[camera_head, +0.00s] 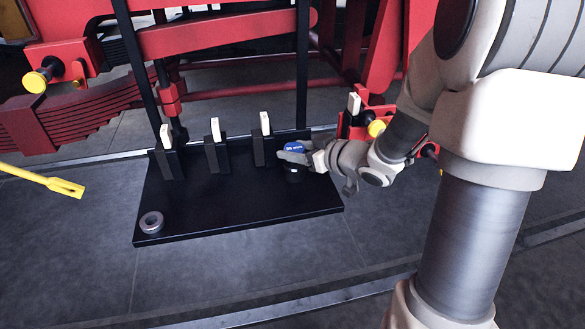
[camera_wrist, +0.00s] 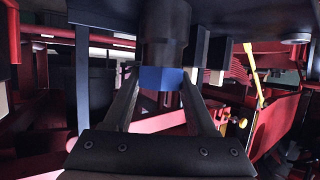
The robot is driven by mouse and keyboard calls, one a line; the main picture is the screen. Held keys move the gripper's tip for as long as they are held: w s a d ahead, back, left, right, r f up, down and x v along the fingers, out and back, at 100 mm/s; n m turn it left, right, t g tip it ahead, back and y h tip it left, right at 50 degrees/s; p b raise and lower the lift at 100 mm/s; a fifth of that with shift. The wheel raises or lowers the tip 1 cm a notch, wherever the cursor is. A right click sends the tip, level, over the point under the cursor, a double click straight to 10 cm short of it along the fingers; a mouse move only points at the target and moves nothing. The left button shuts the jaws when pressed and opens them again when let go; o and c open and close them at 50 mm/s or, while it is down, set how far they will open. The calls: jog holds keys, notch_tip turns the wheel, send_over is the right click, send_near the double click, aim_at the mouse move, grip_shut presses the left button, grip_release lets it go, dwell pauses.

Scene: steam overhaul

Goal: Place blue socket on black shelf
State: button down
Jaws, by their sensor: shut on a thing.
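The blue socket (camera_head: 293,147) has a blue band and a dark round body. My gripper (camera_head: 297,153) is shut on it, over the right part of the black shelf (camera_head: 230,213). In the wrist view, which looks upside down, the blue band (camera_wrist: 160,79) sits between the two fingers of my gripper (camera_wrist: 160,84), with the dark cylinder beyond it. The socket looks upright. Its dark base is at or just above the shelf surface; I cannot tell whether it touches.
A grey ring-shaped socket (camera_head: 152,222) lies on the shelf's front left corner. Several black blocks with white tags (camera_head: 216,130) stand along its back. Red machinery (camera_head: 225,33) is behind. A yellow tool (camera_head: 50,180) is at the left. The shelf's front middle is clear.

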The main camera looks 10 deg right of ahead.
aim_at(294, 164)
jog(key=shift+w+a+f, duration=0.1)
jog(key=shift+w+a, duration=0.1)
jog(key=shift+f, duration=0.25)
jog(key=shift+f+b, duration=0.7)
jog(key=shift+f, duration=1.05)
jog(key=shift+f, duration=0.1)
jog(key=shift+f, duration=0.15)
jog(key=shift+c, duration=1)
grip_release()
